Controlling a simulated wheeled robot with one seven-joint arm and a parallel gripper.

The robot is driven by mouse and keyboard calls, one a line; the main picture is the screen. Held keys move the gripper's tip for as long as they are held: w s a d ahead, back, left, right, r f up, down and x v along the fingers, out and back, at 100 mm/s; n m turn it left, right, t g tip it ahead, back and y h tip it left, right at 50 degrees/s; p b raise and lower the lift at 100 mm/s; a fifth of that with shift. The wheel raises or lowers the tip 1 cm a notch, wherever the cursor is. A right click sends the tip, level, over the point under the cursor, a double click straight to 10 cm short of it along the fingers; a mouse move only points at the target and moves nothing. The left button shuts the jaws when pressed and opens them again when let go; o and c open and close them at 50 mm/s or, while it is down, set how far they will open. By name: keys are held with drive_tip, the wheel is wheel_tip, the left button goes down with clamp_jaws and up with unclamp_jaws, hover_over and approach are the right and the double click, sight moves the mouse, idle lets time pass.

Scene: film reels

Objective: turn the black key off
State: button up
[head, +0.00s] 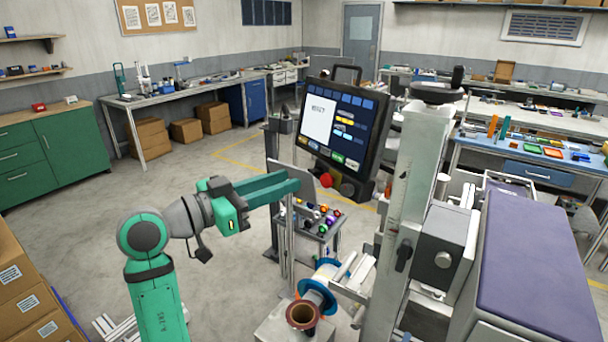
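My gripper (291,186) is at the end of the green arm, at the picture's centre. Its long teal fingers point right, above a small button panel (318,222). The fingers overlap in this view, so I cannot tell whether they are apart. The panel carries several small coloured buttons and knobs, among them orange, red, purple and green ones. The fingers and a grey post hide part of it. I cannot make out for sure which control is the black key, nor how it is turned. I see nothing held in the gripper.
A tilted touchscreen console (345,128) with a red knob (326,180) stands just behind the gripper. A tall pale machine column (408,180) stands to the right. A brown-ended reel (303,314) is below the panel. Open floor (225,172) lies behind and left.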

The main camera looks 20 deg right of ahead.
sight(310, 172)
drive_tip(key=shift+x, duration=3.1)
clamp_jaws()
